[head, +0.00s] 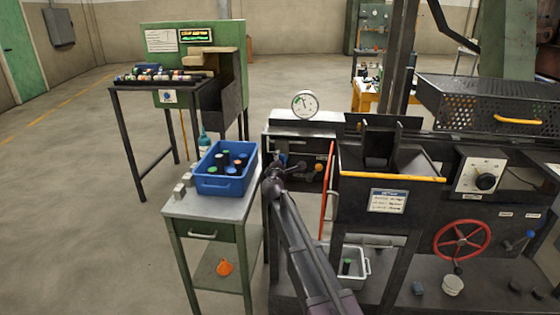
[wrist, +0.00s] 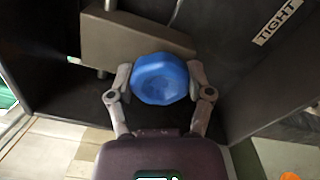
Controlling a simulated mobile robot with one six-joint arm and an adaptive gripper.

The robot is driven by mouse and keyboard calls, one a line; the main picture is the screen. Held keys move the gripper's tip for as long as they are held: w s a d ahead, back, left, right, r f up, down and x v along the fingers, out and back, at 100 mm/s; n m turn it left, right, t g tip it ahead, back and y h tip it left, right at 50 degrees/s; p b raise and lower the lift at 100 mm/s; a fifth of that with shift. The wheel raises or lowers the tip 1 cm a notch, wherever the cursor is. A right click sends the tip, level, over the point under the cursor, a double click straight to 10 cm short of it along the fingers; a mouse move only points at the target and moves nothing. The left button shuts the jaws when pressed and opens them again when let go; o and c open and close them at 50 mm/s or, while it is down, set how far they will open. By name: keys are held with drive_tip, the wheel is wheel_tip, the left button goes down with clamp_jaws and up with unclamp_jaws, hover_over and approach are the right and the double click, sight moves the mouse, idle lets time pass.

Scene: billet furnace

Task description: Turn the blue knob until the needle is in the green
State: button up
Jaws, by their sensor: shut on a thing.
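The blue knob (wrist: 160,78) is on the dark machine front in the wrist view. My gripper (wrist: 160,92) has its two fingers on either side of the knob and is shut on it. In the head view my gripper (head: 274,172) reaches the panel left of the hopper and mostly hides the knob. The round white gauge (head: 305,104) stands on top of the cabinet above the panel. A green zone shows on its dial, but the needle is too small to read surely.
A blue bin (head: 226,168) with several coloured pieces stands on the green side table (head: 205,205) at left. A red bar (head: 327,185) hangs right of my gripper.

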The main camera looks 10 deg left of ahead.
drive_tip(key=m, duration=0.6)
drive_tip(key=shift+w+m, duration=0.1)
drive_tip(key=shift+m, duration=0.3)
drive_tip(key=o, duration=1.1)
drive_tip(key=shift+o, duration=0.2)
drive_tip(key=s, duration=1.2)
drive_tip(key=shift+a, duration=0.2)
